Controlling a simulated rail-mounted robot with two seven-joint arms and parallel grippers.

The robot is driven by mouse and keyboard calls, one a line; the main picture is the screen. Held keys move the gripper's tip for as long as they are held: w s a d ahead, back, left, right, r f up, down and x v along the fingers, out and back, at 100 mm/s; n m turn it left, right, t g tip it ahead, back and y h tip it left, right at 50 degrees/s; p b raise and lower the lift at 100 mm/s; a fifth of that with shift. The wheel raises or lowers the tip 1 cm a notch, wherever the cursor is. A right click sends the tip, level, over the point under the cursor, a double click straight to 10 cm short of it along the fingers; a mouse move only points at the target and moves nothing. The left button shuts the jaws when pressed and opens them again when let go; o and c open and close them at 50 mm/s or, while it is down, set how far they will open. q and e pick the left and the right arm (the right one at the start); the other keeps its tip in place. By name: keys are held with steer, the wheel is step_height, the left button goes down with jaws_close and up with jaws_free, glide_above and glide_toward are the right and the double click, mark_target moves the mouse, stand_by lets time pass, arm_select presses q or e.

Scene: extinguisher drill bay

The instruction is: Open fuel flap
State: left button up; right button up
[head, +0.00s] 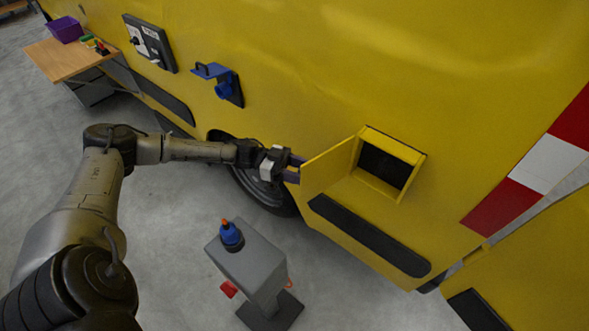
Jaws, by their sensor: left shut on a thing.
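The yellow fuel flap (326,168) stands swung out to the left of its square recess (383,167) in the side of the yellow vehicle. The recess shows a dark inside and a yellow frame. My left gripper (294,169) comes in from the left and is shut on the flap's outer, left edge. Its fingers hide part of that edge. My right gripper is not in view.
A grey pedestal (247,262) with a blue and orange item (231,236) on top stands below the flap. A wheel (262,190) lies behind my left arm. A blue bracket (219,82) and a dark panel (150,43) sit on the vehicle's side. A wooden table (65,58) is far left.

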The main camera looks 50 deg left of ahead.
arm_select(q)
steer(key=v, duration=1.3)
steer(key=shift+a+b, duration=0.35)
steer(key=shift+b, duration=0.05)
steer(key=shift+s, duration=0.15)
